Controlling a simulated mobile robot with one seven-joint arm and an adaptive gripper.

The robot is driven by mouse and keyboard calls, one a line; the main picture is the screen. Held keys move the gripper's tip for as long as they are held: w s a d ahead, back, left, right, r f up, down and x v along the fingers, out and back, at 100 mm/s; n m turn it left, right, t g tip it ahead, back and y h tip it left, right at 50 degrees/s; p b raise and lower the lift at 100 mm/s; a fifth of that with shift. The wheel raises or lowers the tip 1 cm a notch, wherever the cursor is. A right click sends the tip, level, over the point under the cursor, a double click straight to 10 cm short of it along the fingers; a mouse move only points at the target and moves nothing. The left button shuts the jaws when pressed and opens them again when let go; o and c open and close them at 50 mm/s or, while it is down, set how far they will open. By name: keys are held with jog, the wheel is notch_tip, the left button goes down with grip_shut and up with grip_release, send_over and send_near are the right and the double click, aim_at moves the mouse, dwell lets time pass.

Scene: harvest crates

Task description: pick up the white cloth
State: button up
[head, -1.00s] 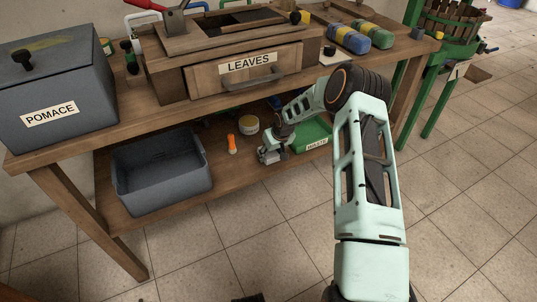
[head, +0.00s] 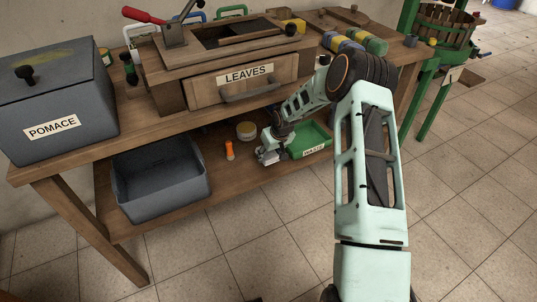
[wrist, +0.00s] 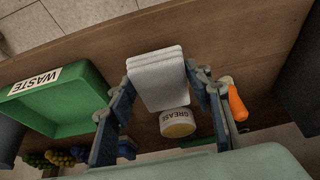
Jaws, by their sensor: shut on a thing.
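The white cloth (wrist: 157,78) is a folded, layered pad between my gripper's fingers in the wrist view. My gripper (wrist: 158,82) is shut on it, with a finger at each side edge. In the head view my gripper (head: 266,155) is over the lower shelf, between the orange-handled item and the green tray. The cloth is small there and mostly hidden by the gripper. I cannot tell whether it touches the shelf.
A grease tub (wrist: 177,122) and an orange-handled item (wrist: 237,102) are close by. The green waste tray (wrist: 65,112) stands beside the gripper. A grey open bin (head: 160,205) is at the left of the shelf.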

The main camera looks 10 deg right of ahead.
aim_at(269, 157)
jog(key=v, duration=0.2)
jog(key=s+p+v, duration=0.1)
jog(key=v, duration=0.1)
jog(key=shift+s+a, duration=0.1)
jog(key=shift+a, duration=0.05)
jog(key=s+r+p, duration=0.2)
jog(key=s+r, duration=0.1)
jog(key=s, duration=0.6)
jog(key=shift+r, duration=0.35)
jog(key=shift+s, duration=0.1)
